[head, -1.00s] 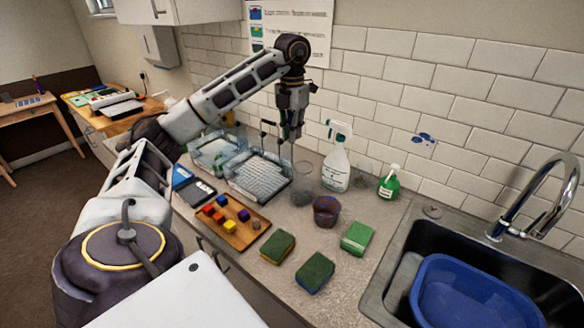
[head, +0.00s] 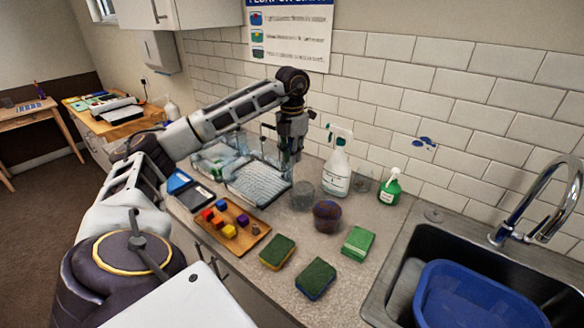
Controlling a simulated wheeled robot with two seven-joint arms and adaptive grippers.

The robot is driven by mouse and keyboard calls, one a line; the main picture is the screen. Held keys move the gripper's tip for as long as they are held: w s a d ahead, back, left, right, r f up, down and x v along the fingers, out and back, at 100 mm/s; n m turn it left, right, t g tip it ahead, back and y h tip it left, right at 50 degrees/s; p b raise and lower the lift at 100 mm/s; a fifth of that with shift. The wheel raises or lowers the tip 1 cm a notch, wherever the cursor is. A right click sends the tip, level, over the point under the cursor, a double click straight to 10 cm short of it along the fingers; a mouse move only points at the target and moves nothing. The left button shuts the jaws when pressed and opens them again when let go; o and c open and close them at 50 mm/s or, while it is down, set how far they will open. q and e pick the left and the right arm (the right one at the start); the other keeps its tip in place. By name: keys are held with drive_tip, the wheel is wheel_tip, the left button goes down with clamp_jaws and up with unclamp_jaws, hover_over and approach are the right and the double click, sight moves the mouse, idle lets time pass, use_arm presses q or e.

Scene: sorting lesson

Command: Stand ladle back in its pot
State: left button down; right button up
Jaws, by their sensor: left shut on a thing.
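My left gripper (head: 289,152) points down above the back of the counter, behind the clear tumbler. It is shut on a thin thing, taken to be the ladle, whose shape is hard to make out against the clear bins. A small dark reddish-purple pot (head: 327,217) stands on the counter, to the right of and nearer than the gripper. I cannot tell what is inside it. My right gripper is not in view.
Clear tumbler (head: 302,196), spray bottle (head: 337,172) and green soap bottle (head: 390,187) stand near the pot. Clear bins (head: 258,182) lie left, with a wooden tray (head: 252,236) of coloured blocks in front. Several sponges (head: 316,278) lie forward. The sink (head: 405,268) is right.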

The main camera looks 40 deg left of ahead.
use_arm(q)
drive_tip(key=shift+f, duration=0.3)
wheel_tip(320, 180, down, 3)
drive_tip(key=shift+r, duration=0.1)
drive_tip(key=shift+f, duration=0.65)
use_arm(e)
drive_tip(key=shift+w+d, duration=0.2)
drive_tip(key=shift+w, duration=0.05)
use_arm(q)
drive_tip(key=c, duration=1.5)
unclamp_jaws()
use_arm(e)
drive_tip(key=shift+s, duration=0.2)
